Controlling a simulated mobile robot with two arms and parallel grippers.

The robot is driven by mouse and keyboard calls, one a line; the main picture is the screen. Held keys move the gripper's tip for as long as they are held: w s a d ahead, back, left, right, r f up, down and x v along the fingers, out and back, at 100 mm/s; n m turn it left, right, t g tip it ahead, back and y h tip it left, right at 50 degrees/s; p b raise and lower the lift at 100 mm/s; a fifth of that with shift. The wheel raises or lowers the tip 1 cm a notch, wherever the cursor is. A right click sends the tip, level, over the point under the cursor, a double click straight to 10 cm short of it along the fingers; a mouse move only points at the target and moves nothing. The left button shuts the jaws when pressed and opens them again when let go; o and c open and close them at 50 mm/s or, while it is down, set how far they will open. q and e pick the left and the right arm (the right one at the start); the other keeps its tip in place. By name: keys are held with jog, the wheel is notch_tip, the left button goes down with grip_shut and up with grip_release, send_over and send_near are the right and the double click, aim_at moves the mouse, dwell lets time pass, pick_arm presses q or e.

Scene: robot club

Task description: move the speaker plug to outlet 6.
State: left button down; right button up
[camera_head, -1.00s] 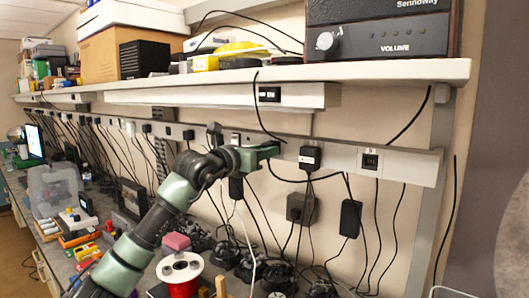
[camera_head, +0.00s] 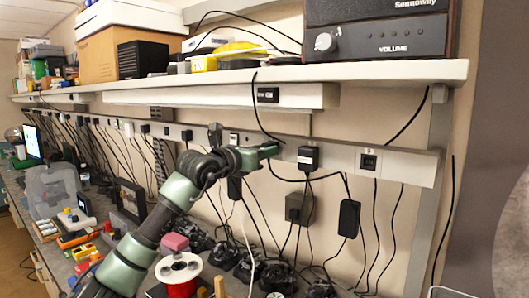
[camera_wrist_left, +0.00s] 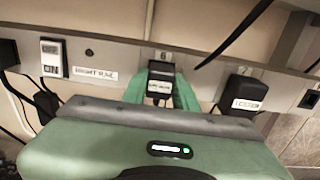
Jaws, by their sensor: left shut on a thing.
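My left gripper (camera_head: 270,149) is at the grey outlet strip (camera_head: 410,167), shut on a small black plug. In the left wrist view the green fingers (camera_wrist_left: 161,92) hold this plug (camera_wrist_left: 160,84) from both sides, its white label facing me; I cannot read the label surely. The plug is at the strip, below a number tag; how deep it sits is hidden. To its right is another labelled black plug (camera_head: 309,158), also in the left wrist view (camera_wrist_left: 243,96). Farther right is an empty black outlet (camera_head: 369,162), also in the left wrist view (camera_wrist_left: 309,99). My right gripper is out of view.
A white switch unit (camera_wrist_left: 52,58) and a black plug are left of the held plug. Black cords hang along the wall, one passing close by my gripper. Black adapters (camera_head: 349,218) hang below. A shelf (camera_head: 400,73) with a radio (camera_head: 380,30) is above. A red spool (camera_head: 179,275) stands on the bench.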

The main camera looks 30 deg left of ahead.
pick_arm(q)
jog(key=shift+w, duration=0.25)
dwell(1.0)
jog(key=c, duration=1.3)
grip_release()
jog(key=shift+c, duration=0.2)
jog(key=o, duration=0.3)
jog(key=shift+w+d+f, duration=0.1)
jog(key=shift+w, duration=0.05)
